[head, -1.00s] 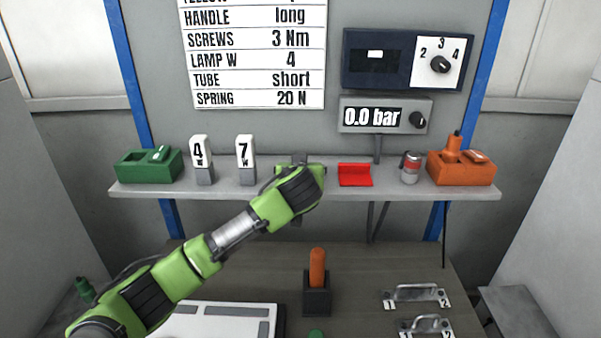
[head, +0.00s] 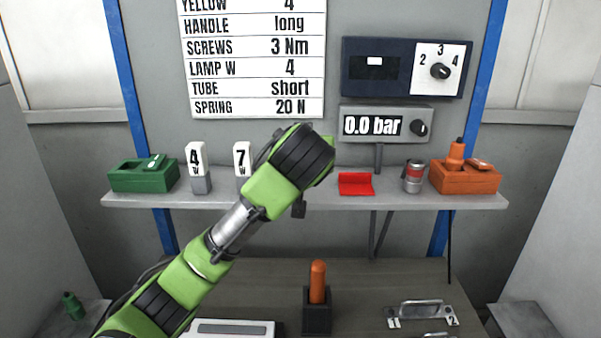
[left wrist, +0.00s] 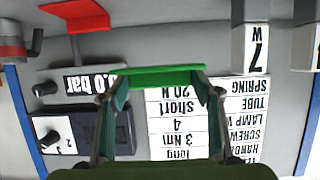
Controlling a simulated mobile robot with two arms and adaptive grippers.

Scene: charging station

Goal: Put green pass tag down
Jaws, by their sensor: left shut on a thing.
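The green pass tag (left wrist: 160,77) shows in the left wrist view as a flat green bar across my left fingertips. My left gripper (left wrist: 158,86) is shut on it. In the left wrist view the scene is upside down, with the panel and shelf behind the tag. In the head view my left arm reaches up to the middle of the shelf (head: 330,203), and its wrist hides the tag and the fingers. My right gripper is in neither view.
On the shelf stand a green box (head: 143,179), lamp blocks marked 4 (head: 197,160) and 7 (head: 242,158), a red holder (head: 356,184), a red-banded can (head: 413,176) and an orange box (head: 466,179). Below, an orange-handled tool (head: 317,283) stands in a dark block on the table.

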